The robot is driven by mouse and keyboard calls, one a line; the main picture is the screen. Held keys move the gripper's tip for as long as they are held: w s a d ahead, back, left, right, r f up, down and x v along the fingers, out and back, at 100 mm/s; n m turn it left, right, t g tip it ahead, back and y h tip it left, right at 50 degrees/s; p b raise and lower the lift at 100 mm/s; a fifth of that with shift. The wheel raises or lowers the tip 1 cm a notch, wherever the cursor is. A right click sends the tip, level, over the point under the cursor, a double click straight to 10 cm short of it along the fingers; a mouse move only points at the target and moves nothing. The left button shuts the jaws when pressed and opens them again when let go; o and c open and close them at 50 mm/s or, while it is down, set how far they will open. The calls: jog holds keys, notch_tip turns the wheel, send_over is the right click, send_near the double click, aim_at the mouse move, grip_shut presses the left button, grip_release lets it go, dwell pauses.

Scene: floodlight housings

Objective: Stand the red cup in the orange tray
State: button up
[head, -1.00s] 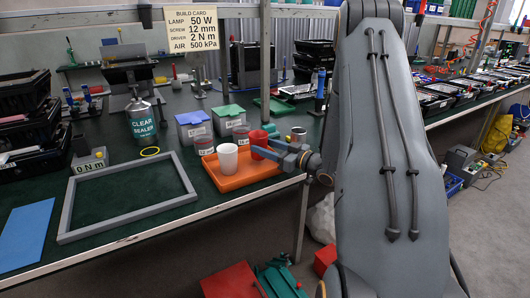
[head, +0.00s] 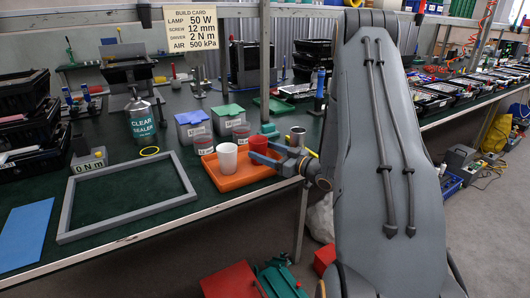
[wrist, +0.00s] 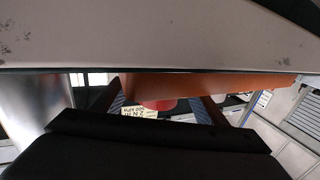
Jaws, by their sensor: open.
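The red cup (head: 258,146) stands upright at the back right part of the orange tray (head: 232,184), beside the white cup (head: 228,157). My gripper (head: 261,145) reaches in from the right with its blue fingers spread, one on the far side of the red cup and one on the near side. The near finger hides the cup's lower part, so its base is not visible. In the wrist view the red cup (wrist: 158,105) shows between the fingers, and the orange tray (wrist: 210,84) spans above it.
Lidded grey bins with blue and green lids (head: 193,124) and small labelled containers (head: 203,144) stand behind the tray. A grey frame (head: 125,233) lies to the left on the bench.

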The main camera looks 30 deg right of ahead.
jog(key=b+v, duration=0.1)
jog(key=v, duration=1.1)
jog(key=shift+r, duration=0.1)
